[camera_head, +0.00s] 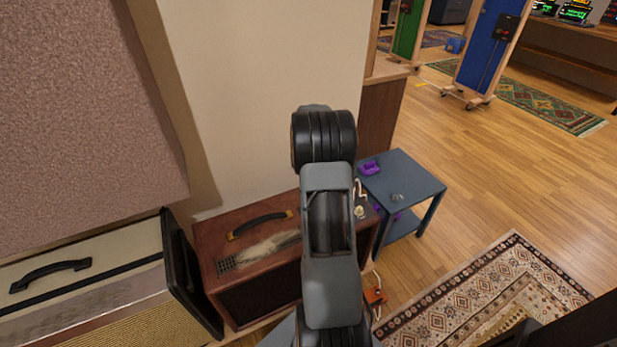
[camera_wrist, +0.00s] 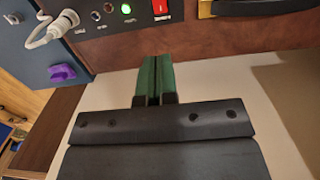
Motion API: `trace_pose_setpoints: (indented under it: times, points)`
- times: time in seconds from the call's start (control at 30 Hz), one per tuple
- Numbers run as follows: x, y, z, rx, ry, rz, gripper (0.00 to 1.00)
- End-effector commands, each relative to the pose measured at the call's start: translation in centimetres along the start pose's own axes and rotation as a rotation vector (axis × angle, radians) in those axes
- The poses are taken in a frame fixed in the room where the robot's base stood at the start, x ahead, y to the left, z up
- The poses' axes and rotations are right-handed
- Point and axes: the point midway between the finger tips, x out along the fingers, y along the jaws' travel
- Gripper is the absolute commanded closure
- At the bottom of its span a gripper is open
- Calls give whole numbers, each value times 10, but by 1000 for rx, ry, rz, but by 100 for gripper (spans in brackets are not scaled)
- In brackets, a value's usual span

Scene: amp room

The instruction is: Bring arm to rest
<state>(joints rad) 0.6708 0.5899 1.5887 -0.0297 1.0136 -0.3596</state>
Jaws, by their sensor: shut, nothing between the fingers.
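My gripper (camera_wrist: 153,82) shows in the wrist view with its two green fingertips together and nothing between them. It points at the control panel of a brown wooden amp (camera_wrist: 200,35), which has knobs, a lit green lamp and a red switch. Whether the fingertips touch the amp cannot be told. In the head view my arm rises in front of the brown amp (camera_head: 230,262) and hides part of its top; my gripper is hidden there. A white plug (camera_wrist: 62,22) with a cable sits at the left end of the panel.
A cream amp (camera_head: 80,275) stands left of the brown one. A blue-grey side table (camera_head: 415,178) with a purple object (camera_head: 370,167) stands to the right. A beige wall (camera_head: 270,80) is close behind. A patterned rug (camera_head: 470,305) and open wooden floor (camera_head: 480,180) lie to the right.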

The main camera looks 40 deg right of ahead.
Motion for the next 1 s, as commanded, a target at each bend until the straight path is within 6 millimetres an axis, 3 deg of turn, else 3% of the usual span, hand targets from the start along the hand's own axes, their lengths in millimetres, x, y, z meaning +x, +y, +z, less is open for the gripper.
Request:
trace_pose_setpoints:
  times: [0.4,0.5,0.57,0.77,1.0]
  points:
    - [0,0,-1,30,5,2,100]
    - [16,-7,14,89,-33,-15,100]
    - [14,-15,29,123,-47,-22,100]
    - [-71,-87,80,122,-9,-11,100]
    - [-183,-178,160,-3,117,-3,100]
